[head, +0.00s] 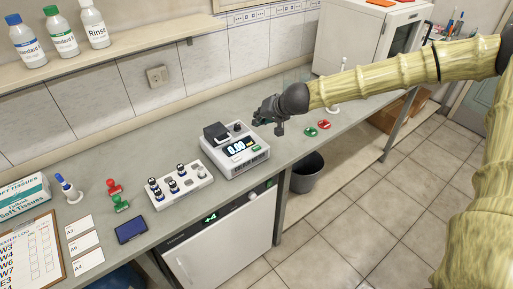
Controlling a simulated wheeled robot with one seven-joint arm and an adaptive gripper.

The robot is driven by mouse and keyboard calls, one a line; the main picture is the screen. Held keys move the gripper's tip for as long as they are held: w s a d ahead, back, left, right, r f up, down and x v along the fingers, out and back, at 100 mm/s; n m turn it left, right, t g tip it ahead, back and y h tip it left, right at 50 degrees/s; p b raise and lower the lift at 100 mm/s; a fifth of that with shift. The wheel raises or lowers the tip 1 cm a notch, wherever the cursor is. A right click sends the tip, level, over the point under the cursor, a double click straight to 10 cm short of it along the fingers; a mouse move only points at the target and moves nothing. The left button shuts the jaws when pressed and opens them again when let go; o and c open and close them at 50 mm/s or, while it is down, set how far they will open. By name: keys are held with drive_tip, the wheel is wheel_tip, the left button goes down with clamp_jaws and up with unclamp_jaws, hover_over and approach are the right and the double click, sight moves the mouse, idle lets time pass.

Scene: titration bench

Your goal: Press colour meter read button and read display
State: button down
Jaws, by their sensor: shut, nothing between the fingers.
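The colour meter (240,160) is a white box on the grey bench, in the middle of the head view. Its lit display (237,147) seems to read 0.00, though the digits are small. A black lid or holder (215,133) stands on its back left, and a dark knob (237,127) is on its back right. A small yellow-green mark and small buttons show by the display; I cannot tell which is the read button. My gripper (267,119) is shut and empty, just behind and right of the meter, seemingly above the bench and apart from the buttons.
A white vial rack (180,185) stands left of the meter. Green (311,132) and red (324,124) items lie to its right. A clipboard (33,255), cards and a tissue box (22,193) are at the left. Bottles stand on the shelf (130,49). A bin (306,173) is below.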

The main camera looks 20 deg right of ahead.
idle(0.4)
drive_tip(key=b, duration=0.7)
hover_over(258, 146)
wheel_tip(258, 146, down, 7)
drive_tip(key=shift+d+r, duration=0.15)
drive_tip(key=shift+r, duration=0.05)
drive_tip(key=shift+f+b, duration=0.35)
drive_tip(key=shift+f, duration=0.7)
drive_tip(key=shift+f, duration=0.25)
drive_tip(key=shift+f, duration=0.15)
drive_tip(key=shift+f+b, duration=0.3)
drive_tip(key=shift+f, duration=0.2)
idle(1.1)
drive_tip(key=shift+r, duration=0.1)
drive_tip(key=shift+r+p, duration=0.8)
drive_tip(key=shift+p, duration=0.15)
